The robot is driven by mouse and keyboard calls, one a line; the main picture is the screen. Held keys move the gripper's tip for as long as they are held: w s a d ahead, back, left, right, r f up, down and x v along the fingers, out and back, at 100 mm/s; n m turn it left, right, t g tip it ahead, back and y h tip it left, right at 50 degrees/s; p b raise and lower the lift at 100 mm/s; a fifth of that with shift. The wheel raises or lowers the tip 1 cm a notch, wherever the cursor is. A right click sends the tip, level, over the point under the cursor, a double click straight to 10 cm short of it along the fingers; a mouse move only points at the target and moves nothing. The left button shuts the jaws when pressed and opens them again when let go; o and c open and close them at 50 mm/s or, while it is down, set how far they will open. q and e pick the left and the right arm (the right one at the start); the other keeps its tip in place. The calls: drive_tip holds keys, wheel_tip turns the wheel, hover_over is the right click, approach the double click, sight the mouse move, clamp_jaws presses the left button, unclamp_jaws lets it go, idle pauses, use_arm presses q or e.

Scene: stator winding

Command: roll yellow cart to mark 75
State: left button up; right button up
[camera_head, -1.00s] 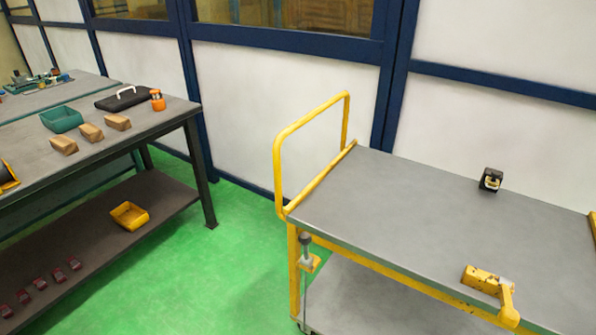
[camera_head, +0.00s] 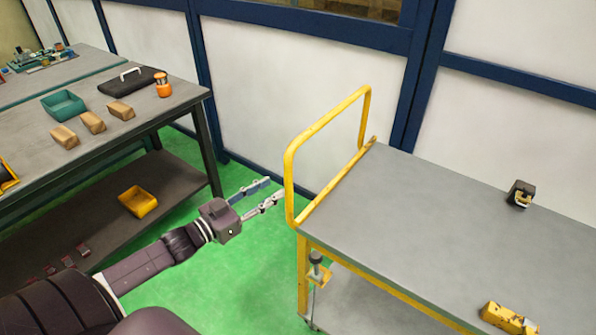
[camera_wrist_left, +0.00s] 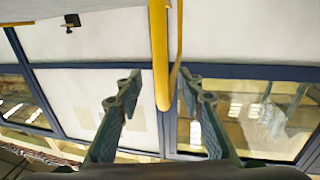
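The yellow cart has a grey top (camera_head: 430,215) and a yellow tube handle (camera_head: 288,180) at its left end; it stands at the right of the head view. My left gripper (camera_head: 274,190) is open and empty, just left of the handle and apparently short of it. In the left wrist view, the handle (camera_wrist_left: 161,55) runs down between the spread fingertips of the gripper (camera_wrist_left: 160,82), with gaps on both sides. My right gripper is not in view. No mark 75 shows in these frames.
A workbench (camera_head: 150,105) with wooden blocks, a green bin (camera_head: 63,104) and a black case (camera_head: 132,82) stands at left. A blue-framed white wall (camera_head: 270,85) runs behind the cart. Green floor (camera_head: 255,270) is clear between bench and cart. A black device (camera_head: 520,193) sits on the cart.

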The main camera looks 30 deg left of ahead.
sight(285, 181)
use_arm(q)
drive_tip(key=shift+p+x, duration=0.35)
drive_tip(key=shift+x, duration=3.3)
drive_tip(key=shift+f, duration=0.1)
clamp_jaws()
